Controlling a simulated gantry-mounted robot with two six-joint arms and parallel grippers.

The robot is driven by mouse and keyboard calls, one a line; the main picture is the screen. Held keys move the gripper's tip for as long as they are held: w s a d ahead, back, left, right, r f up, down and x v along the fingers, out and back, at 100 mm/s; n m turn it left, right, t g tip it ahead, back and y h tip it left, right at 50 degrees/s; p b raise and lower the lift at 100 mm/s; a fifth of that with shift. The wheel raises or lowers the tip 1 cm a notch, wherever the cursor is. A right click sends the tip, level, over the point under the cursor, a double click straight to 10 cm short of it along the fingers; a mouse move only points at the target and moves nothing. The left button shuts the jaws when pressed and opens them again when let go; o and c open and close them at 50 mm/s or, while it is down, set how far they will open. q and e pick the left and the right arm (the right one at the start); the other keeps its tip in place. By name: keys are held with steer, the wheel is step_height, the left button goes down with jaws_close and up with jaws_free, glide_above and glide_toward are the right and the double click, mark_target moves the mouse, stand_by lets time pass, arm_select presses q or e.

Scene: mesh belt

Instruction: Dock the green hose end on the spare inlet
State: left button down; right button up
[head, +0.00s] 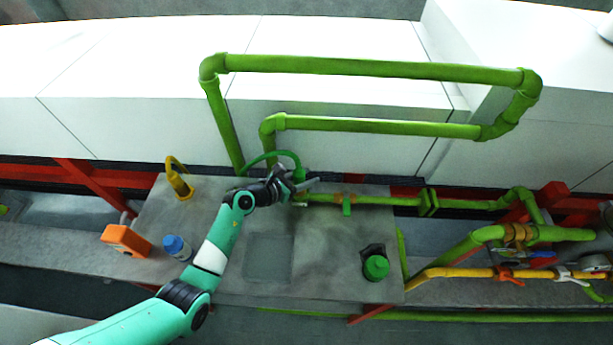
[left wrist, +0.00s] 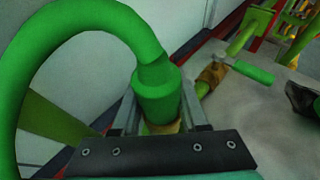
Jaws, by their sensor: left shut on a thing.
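My left gripper (head: 294,186) is shut on the green hose end (left wrist: 157,97), a thick green collar between the two fingers in the left wrist view. A tan-brass part shows under the collar, partly hidden by the gripper. The green hose (head: 266,157) arcs from the hose end over to the left. The gripper is at the back of the grey worktop, close to the left end of a green pipe (head: 385,200). Which part is the spare inlet I cannot tell, nor whether the hose end touches anything below. My right gripper is not in view.
The pipe carries a brass fitting (left wrist: 212,75) and a green handle (left wrist: 252,72). A green-capped piece in a black bracket (head: 376,267) stands front right. A yellow hook (head: 179,182), orange block (head: 126,240) and blue cylinder (head: 176,247) are at left. The worktop (head: 325,265) is mostly clear.

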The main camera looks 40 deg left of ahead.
mark_target(294, 183)
arm_select(q)
steer(key=shift+f, duration=0.35)
steer(key=c, duration=0.7)
jaws_free()
steer(key=shift+p+v, duration=0.9)
steer(key=shift+v, duration=0.1)
steer(key=p+v, duration=0.3)
steer(key=v, duration=0.1)
steer(key=shift+w+r, duration=0.1)
steer(key=p+v, duration=0.3)
steer(key=v, duration=0.1)
steer(key=shift+s+p, duration=0.25)
steer(key=shift+p, duration=0.15)
steer(key=shift+s, duration=0.35)
steer(key=shift+r, duration=0.1)
